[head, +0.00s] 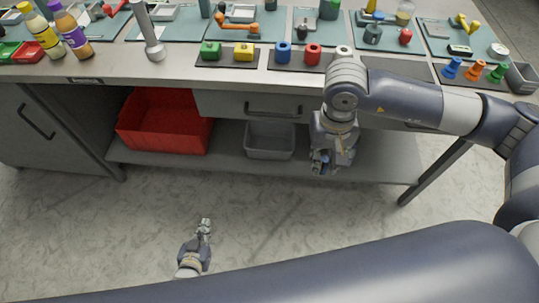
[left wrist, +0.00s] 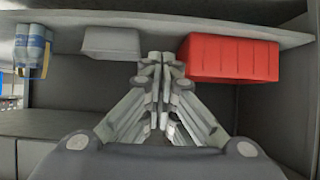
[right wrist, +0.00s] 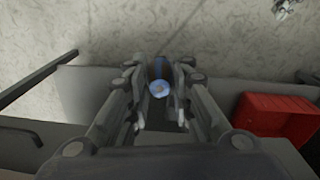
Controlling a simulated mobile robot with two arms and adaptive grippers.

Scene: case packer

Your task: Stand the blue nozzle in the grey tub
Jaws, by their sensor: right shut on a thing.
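My right gripper (head: 325,165) points down in front of the lower shelf, to the right of the grey tub (head: 270,152). It is shut on the blue nozzle (right wrist: 159,88), whose round pale end faces the right wrist camera. In the head view the fingers mostly hide the nozzle. The grey tub sits on the shelf and also shows in the left wrist view (left wrist: 110,43). The nozzle is apart from it. My left gripper (head: 204,228) is shut and empty, low over the floor; its fingertips meet in the left wrist view (left wrist: 160,62).
A red bin (head: 165,135) stands on the shelf left of the tub. The table above holds blue (head: 452,68), orange (head: 477,69) and green (head: 497,74) cones beside a small grey container (head: 521,78). A drawer front (head: 230,104) overhangs the shelf.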

